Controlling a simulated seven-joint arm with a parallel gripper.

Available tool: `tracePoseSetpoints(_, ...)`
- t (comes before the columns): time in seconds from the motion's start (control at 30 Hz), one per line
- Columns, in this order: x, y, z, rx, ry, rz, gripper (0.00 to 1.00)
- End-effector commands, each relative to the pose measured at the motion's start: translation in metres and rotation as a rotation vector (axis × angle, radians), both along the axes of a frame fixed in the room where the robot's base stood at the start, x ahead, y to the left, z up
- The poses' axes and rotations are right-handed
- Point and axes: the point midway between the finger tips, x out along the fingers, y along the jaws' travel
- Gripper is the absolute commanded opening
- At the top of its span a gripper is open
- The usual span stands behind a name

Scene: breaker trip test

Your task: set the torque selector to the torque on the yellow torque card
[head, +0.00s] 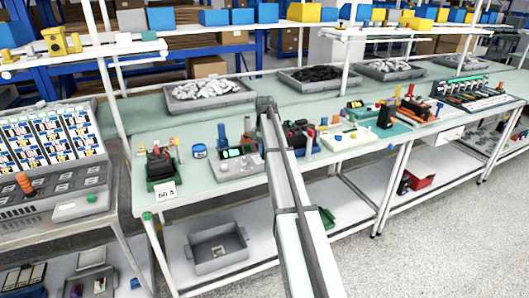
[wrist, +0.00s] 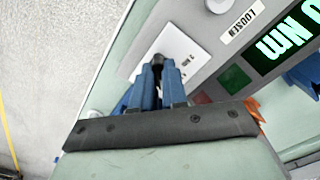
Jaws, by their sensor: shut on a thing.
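A grey torque unit (head: 236,168) with a lit green display (head: 233,152) stands on the bench left of my arm. In the wrist view, its display (wrist: 288,38) shows green characters ending in "Nm"; the full number is cut off. A label on the unit reads "LOOSEN". My gripper (wrist: 159,80) has its blue fingers closed around a small dark knob, which looks like the torque selector (wrist: 158,60), over a white plate (wrist: 178,44). The fingers hide most of the knob, and its setting cannot be read. I cannot make out the yellow torque card in either view.
Left of the unit are a blue-lidded round container (head: 199,151) and a dark breaker on a green base (head: 160,166), with a white "60 A" card (head: 165,192) in front. Another cluster of tools (head: 298,137) stands right of my arm. Parts trays (head: 209,95) line the bench back.

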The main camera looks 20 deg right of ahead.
Motion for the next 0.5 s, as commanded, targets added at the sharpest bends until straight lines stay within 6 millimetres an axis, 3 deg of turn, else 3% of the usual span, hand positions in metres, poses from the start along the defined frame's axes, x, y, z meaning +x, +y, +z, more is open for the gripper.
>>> tracePoseSetpoints(0.5, 0.0011, -0.0005, 0.0007, -0.001, -0.003, -0.044, 0.0)
